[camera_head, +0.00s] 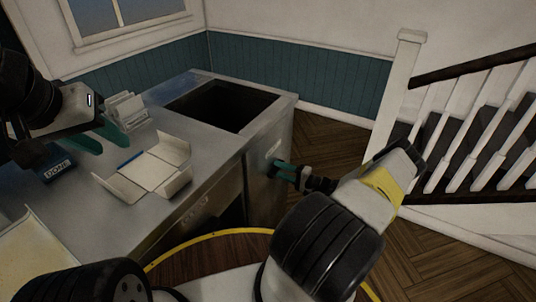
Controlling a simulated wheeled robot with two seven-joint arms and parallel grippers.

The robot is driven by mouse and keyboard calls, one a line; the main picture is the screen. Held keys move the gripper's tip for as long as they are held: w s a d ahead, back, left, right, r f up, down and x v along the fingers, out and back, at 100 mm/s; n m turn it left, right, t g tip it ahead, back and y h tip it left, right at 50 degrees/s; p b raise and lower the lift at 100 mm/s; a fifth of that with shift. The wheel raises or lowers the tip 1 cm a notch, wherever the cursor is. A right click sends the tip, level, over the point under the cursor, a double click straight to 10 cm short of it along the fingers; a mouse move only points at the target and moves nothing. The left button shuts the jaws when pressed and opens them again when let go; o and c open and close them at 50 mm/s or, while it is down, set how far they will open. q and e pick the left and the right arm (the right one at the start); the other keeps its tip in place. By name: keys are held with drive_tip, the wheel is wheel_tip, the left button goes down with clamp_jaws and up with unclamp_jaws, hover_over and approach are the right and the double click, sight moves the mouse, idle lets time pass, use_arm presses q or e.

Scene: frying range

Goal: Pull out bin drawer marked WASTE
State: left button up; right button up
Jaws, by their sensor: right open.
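A steel counter (205,160) has a dark, square opening (222,105) in its top. No WASTE marking can be read. A front panel on the left carries a small label (195,208), too blurred to read, with a dark gap beside it. The right front panel (262,200) has a pale patch near its upper part. My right gripper (278,170) is open, its teal fingertips close to that right panel; I cannot tell whether they touch it. My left gripper (104,138) is above the counter's left part, its teal fingers apart with nothing visibly between them.
An unfolded white carton (155,170) lies on the counter. A white holder (126,110) stands behind the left gripper, and a blue block marked DONE (58,169) lies at left. A staircase with white railings (470,140) is at right. Wooden floor (335,145) is clear between counter and stairs.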

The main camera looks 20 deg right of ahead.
clamp_jaws()
idle(1.3)
